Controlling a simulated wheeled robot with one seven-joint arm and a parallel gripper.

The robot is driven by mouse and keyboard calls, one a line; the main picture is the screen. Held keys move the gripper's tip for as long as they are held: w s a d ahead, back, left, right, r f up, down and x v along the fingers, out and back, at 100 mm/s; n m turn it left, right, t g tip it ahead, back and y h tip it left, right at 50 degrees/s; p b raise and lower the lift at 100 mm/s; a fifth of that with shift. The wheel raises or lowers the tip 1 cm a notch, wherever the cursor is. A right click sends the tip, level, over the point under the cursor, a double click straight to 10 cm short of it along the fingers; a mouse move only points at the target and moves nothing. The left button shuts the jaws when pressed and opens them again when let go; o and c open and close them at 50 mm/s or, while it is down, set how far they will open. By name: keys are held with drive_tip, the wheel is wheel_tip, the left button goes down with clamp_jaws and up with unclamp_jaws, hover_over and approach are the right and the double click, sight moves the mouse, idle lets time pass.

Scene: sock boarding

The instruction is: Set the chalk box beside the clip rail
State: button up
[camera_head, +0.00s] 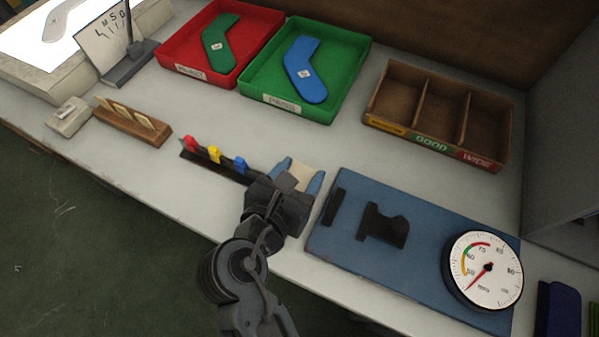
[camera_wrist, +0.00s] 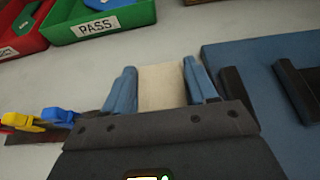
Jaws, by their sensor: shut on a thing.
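The chalk box, a small cream block (camera_head: 304,175), is between the blue fingers of my gripper (camera_head: 301,177). My gripper is shut on it. In the wrist view the cream box (camera_wrist: 162,86) fills the space between the two fingers (camera_wrist: 160,82). I cannot tell whether it touches the table. The clip rail (camera_head: 214,168) is a dark strip with red, yellow and blue clips, just left of my gripper. Its right end is close to the gripper and partly hidden. In the wrist view the rail (camera_wrist: 35,137) shows at the lower left.
A blue mat (camera_head: 335,255) with dark blocks and a round gauge (camera_head: 484,268) lies close on the right. Red (camera_head: 180,54) and green (camera_head: 258,84) trays and a wooden bin (camera_head: 381,122) stand behind. A wooden card holder (camera_head: 130,126) is at left. The table between is clear.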

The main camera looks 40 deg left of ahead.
drive_tip(key=o, duration=1.1)
drive_tip(key=shift+f, duration=0.1)
drive_tip(key=shift+c, duration=0.2)
drive_tip(key=shift+s+r, duration=0.15)
drive_tip(key=shift+r, duration=0.05)
drive_tip(key=v, duration=1.1)
drive_tip(key=shift+s+d+r, duration=0.1)
drive_tip(key=shift+s+d, duration=0.05)
drive_tip(key=shift+s, duration=0.2)
